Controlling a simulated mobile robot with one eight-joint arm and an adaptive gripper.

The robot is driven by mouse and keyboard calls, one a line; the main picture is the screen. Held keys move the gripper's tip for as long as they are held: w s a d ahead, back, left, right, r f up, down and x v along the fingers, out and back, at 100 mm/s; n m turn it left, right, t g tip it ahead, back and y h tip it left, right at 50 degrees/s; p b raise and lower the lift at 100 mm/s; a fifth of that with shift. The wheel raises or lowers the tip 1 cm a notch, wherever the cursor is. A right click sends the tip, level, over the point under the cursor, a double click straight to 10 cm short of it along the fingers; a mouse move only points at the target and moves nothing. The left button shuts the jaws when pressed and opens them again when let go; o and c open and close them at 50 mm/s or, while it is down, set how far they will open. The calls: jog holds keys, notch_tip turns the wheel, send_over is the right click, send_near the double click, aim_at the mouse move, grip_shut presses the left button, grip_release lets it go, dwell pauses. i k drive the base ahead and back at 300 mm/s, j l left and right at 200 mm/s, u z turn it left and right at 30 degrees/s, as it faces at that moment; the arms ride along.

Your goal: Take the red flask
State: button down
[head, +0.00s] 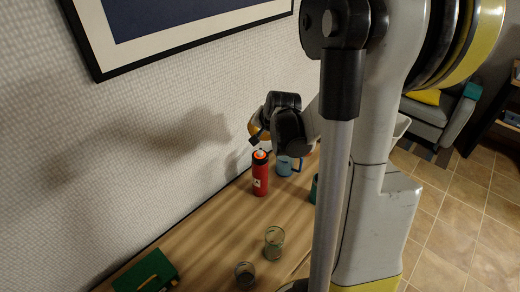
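The red flask (260,181) stands upright on the wooden table (205,232), near the wall. My gripper (257,140) is just above the flask's top, at the end of my arm. Its fingers are small and dark here, and partly hidden by the wrist. I cannot tell whether they are open or shut, or whether they touch the flask.
A blue mug (284,166) stands close behind the flask to the right. A green item (313,189) is partly hidden by my arm. Two glass jars (274,243) (245,275) and a green box (146,272) are nearer. The wall (150,140) borders the table's left side.

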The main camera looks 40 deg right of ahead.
aim_at(260, 173)
jog(key=k+j+z, duration=0.15)
jog(key=z, duration=0.35)
jog(key=k+z, duration=0.15)
jog(key=z, duration=0.35)
jog(key=k+z, duration=0.2)
jog(key=z, duration=0.3)
jog(key=k+z, duration=0.15)
jog(key=z, duration=0.35)
